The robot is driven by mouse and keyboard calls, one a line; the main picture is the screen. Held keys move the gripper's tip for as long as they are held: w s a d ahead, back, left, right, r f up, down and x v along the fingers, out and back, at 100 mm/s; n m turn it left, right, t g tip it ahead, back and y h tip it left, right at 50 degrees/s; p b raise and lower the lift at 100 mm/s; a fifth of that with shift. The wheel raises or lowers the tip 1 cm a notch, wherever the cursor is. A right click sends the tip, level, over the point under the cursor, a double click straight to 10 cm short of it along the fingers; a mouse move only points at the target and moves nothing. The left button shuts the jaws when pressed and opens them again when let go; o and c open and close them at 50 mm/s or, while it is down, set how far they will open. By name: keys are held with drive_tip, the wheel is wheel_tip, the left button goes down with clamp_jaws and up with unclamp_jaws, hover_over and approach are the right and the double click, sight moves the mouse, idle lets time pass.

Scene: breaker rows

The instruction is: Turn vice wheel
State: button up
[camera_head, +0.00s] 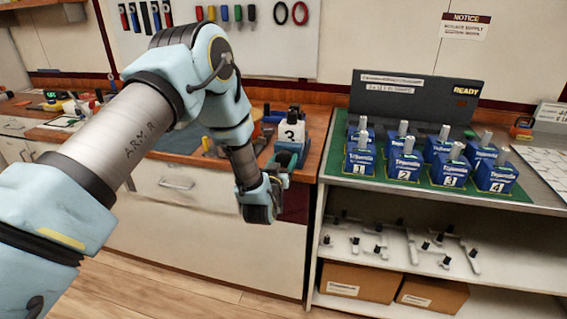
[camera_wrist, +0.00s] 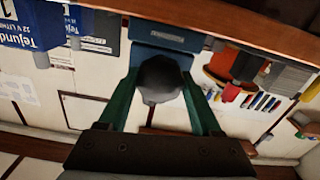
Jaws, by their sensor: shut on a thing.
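The vice (camera_head: 288,152) stands at the front edge of the wooden bench, holding a white block marked 3 (camera_head: 291,131). In the wrist view, the vice's blue body (camera_wrist: 170,38) shows beyond the fingers. The dark grey rounded vice wheel (camera_wrist: 160,76) sits between my gripper's two green fingers. My gripper (camera_wrist: 160,84) is shut on the wheel, with one finger on each side. In the head view, my gripper (camera_head: 277,182) is at the vice's front, and my wrist hides part of it. The wheel is hidden in that view.
Right of the vice, a shelf unit holds blue numbered breakers (camera_head: 406,166) on a green mat, with a dark READY panel (camera_head: 415,97) behind. Small metal parts and cardboard boxes (camera_head: 360,281) fill its lower shelves. Tools hang on the wall panel. The floor in front is clear.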

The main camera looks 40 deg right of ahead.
drive_tip(key=n+b, duration=0.1)
drive_tip(key=b, duration=0.1)
drive_tip(key=n+b, duration=0.1)
drive_tip(key=b, duration=0.1)
drive_tip(key=shift+f+n, duration=0.3)
drive_tip(key=n+b, duration=0.2)
drive_tip(key=b, duration=0.1)
drive_tip(key=shift+w, duration=0.1)
drive_tip(key=shift+r+n+b, duration=0.2)
drive_tip(key=shift+n+b, duration=0.6)
drive_tip(key=shift+b, duration=0.15)
drive_tip(key=shift+r, duration=0.1)
drive_tip(key=o, duration=1.4)
drive_tip(key=shift+a, duration=0.1)
